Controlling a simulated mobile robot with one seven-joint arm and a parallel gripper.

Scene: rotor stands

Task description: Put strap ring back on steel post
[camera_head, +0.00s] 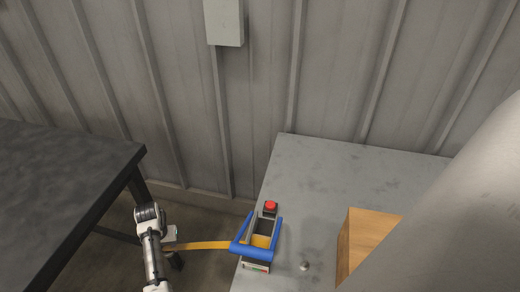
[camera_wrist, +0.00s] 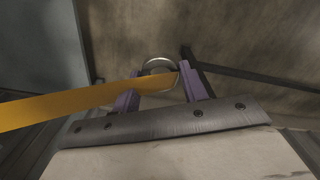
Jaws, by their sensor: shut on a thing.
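My gripper (camera_wrist: 158,88) has purple fingers and is shut on the metal strap ring (camera_wrist: 158,63) in the wrist view. The yellow-orange strap (camera_wrist: 70,104) runs from the ring to the left. In the head view my gripper (camera_head: 171,238) hangs left of the grey table, over the floor; the ring itself is too small to make out there. The strap (camera_head: 208,245) stretches from my gripper to the blue-framed device on the table's left edge. A short, round-topped metal post (camera_head: 305,266), seemingly the steel post, stands upright on the table, right of the device, with no ring visible on it.
The blue-framed device (camera_head: 262,253) has a red button (camera_head: 270,206) behind it. A wooden block (camera_head: 366,238) stands on the grey table (camera_head: 330,170), right of the post. A dark table (camera_head: 60,170) is at the left. A grey box (camera_head: 224,22) hangs on the ribbed wall.

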